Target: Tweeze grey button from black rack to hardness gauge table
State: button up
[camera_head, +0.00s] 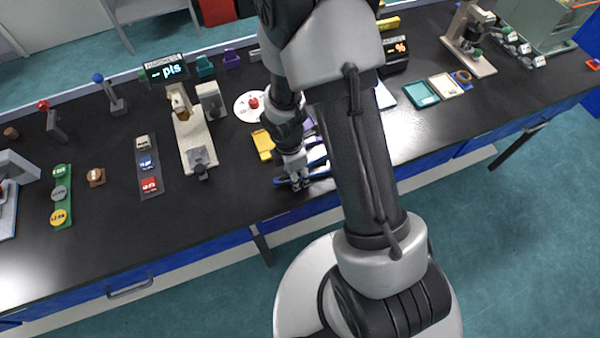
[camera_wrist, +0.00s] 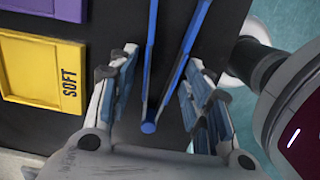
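My gripper (camera_head: 298,183) is low over the front edge of the black bench. In the wrist view my gripper (camera_wrist: 165,92) has its fingers spread, one on each side of blue tweezers (camera_wrist: 149,90); gaps show between fingers and tweezers. The tweezers' two arms meet at the end nearest my palm. A dark rack (camera_head: 149,170) at left holds a pale, a blue and a red piece. A grey button (camera_head: 59,193) shows on a green strip (camera_head: 66,173), between green and yellow ones. The hardness gauge (camera_head: 190,122), a beige stand with a grey table (camera_head: 201,157), stands right of the dark rack.
A yellow tray marked SOFT (camera_wrist: 40,75) and a purple one (camera_wrist: 40,30) lie beside the tweezers. A white disc with a red knob (camera_head: 252,104) is nearby.

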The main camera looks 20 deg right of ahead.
jog(key=c, duration=0.5)
jog(key=shift+o, duration=0.2)
jog(key=shift+r, duration=0.1)
notch_tip(320, 180, up, 12)
jog(key=p, duration=1.1)
jog(key=shift+p, duration=0.4)
jog(key=w+m+b, duration=0.1)
jog(key=m+b, duration=0.2)
jog(key=m, duration=0.3)
jog(key=w+a+m+b, duration=0.1)
jog(key=w+m+b, duration=0.1)
jog(key=m+b, duration=0.2)
jog(key=w+r+m+g+y+b, duration=0.1)
jog(key=m+b, duration=0.3)
jog(key=m, duration=0.4)
jog(key=shift+w+a, duration=0.2)
jog(key=shift+a, duration=0.15)
